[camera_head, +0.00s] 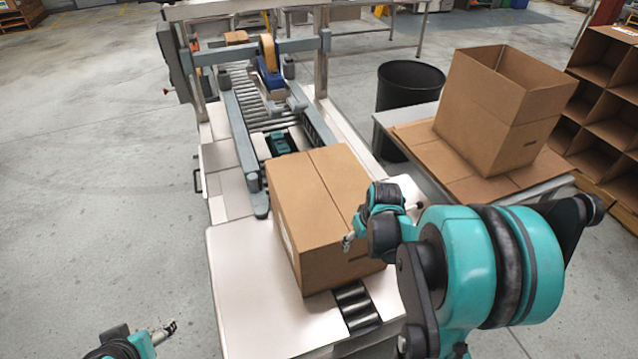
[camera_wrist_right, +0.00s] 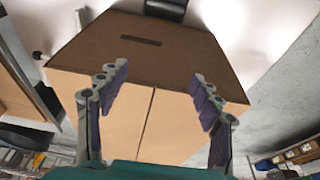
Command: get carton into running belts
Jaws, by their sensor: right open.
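A closed brown carton (camera_head: 320,215) sits on the near rollers (camera_head: 355,305) of the packing line, at the mouth of a sealing machine. Two grey side rails (camera_head: 243,150), which look like the side belts, run away behind it. I cannot tell whether they are moving. My right gripper (camera_head: 380,220) is at the carton's near right side. In the right wrist view my right gripper (camera_wrist_right: 158,88) has its fingers wide apart, with the carton (camera_wrist_right: 150,105) showing between and beyond them; contact is unclear. My left gripper (camera_head: 165,332) is low at the left, away from the carton, its jaws too small to judge.
A blue tape head (camera_head: 268,72) stands over the rollers, and a small box (camera_head: 236,38) is farther along. At right are an open empty carton (camera_head: 500,100) on a side table, a black bin (camera_head: 408,95) and brown shelving (camera_head: 610,85). The left floor is clear.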

